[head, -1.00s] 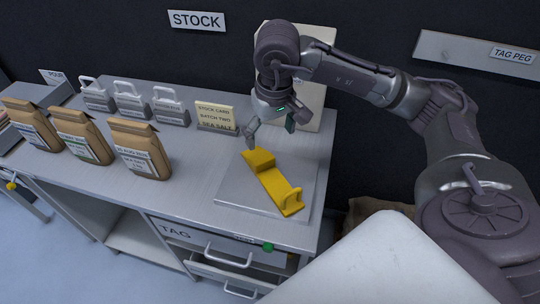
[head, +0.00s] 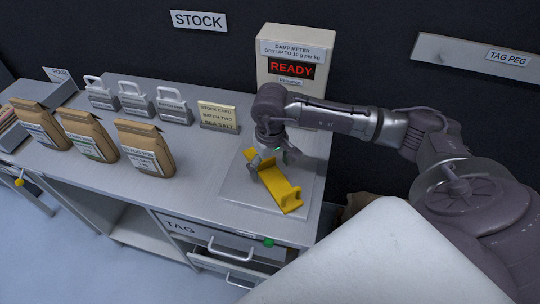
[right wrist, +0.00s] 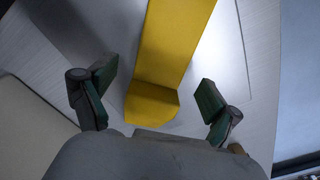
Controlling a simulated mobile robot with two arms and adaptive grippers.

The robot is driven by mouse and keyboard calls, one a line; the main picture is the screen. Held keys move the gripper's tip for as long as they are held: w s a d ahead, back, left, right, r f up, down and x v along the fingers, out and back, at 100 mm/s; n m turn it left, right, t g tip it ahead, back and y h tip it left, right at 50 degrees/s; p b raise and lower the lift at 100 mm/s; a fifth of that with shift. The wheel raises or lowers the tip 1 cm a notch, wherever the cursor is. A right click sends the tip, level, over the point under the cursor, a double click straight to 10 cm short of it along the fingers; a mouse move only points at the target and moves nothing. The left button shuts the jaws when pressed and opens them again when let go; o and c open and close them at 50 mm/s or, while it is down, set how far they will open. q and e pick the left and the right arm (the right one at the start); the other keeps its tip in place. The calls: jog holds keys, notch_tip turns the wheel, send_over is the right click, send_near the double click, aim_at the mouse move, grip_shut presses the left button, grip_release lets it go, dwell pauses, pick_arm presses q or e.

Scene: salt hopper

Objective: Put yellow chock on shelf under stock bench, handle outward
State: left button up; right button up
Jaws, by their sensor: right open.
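The yellow chock (head: 281,189) lies on the flat grey plate (head: 240,196) at the right end of the stock bench (head: 205,167). Its small handle stands up at the end nearer me. My right gripper (head: 270,161) is open and low over the chock's far, thicker end. In the right wrist view the chock (right wrist: 172,55) comes between the two open fingers (right wrist: 155,95), with a gap on each side. The shelf (head: 140,228) under the bench shows left of the drawers and looks bare where visible. My left gripper is out of view.
The damp meter (head: 292,55) stands behind the plate and reads READY. A stock card (head: 218,117), several grey handled weights (head: 135,103) and brown salt bags (head: 145,150) stand to the left. Two drawers (head: 225,245) under the bench's right part look partly open.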

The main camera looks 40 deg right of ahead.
jog(key=shift+f, duration=0.85)
jog(key=shift+r, duration=0.1)
jog(key=c, duration=1.7)
jog(key=shift+r, duration=0.1)
jog(key=shift+w+r, duration=0.1)
jog(key=shift+r, duration=0.2)
jog(key=r, duration=0.1)
jog(key=r+b, duration=0.1)
jog(key=r, duration=0.1)
jog(key=shift+s+d+r, duration=0.25)
jog(key=shift+s, duration=0.1)
jog(key=s+d+r+b, duration=0.3)
jog(key=s+d+r, duration=0.25)
jog(key=s, duration=0.35)
jog(key=shift+n, duration=0.5)
jog(key=a, duration=0.5)
jog(key=w+a+f, duration=0.1)
jog(key=a, duration=0.4)
jog(key=w+a, duration=0.1)
jog(key=a, duration=0.4)
jog(key=shift+w+f, duration=0.1)
jog(key=shift+f, duration=0.3)
